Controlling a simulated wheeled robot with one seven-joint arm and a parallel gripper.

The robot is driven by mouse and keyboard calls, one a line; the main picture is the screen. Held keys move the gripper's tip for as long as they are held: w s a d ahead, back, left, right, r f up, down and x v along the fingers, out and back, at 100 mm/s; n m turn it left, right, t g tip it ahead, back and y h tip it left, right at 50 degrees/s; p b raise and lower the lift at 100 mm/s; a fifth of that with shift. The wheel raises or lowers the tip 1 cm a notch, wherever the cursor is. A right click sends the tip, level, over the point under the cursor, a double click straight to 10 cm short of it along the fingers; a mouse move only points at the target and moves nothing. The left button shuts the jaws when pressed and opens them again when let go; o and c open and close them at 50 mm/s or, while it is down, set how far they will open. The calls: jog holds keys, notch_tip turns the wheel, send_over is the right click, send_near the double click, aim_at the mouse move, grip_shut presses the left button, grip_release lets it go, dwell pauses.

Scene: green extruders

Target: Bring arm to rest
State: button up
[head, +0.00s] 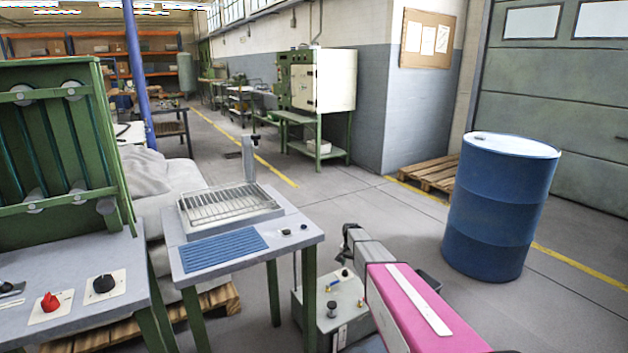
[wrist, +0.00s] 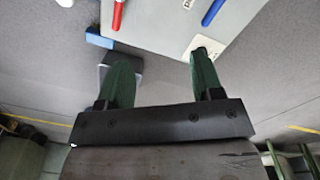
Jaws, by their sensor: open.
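My arm shows in the head view at the lower middle, with a pink link reaching in from the bottom edge and grey and dark parts beyond it. My gripper's fingers cannot be made out there. In the wrist view my gripper (wrist: 160,78) shows two green fingers spread well apart, with nothing held between them. Past the fingertips is a light grey panel (wrist: 175,25) with a red and a blue rod-like part on it. I cannot tell how far the fingers are from it.
A small table (head: 295,220) with a wire-rack tray (head: 228,208) stands left of my arm. A green machine (head: 60,150) is at far left. A grey box with fittings (head: 318,300) stands low beside my arm. A blue drum (head: 500,205) is at right; floor between is clear.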

jog(key=s+r+n, duration=0.2)
jog(key=s+r, duration=0.3)
jog(key=s, duration=0.7)
jog(key=s+r+n, duration=0.2)
jog(key=s+r, duration=0.3)
jog(key=s, duration=0.7)
jog(key=s+r+n, duration=0.1)
jog(key=s+r, duration=0.3)
jog(key=s, duration=0.8)
jog(key=shift+s+r+n, duration=0.15)
jog(key=shift+r+n, duration=0.25)
jog(key=shift+d, duration=0.1)
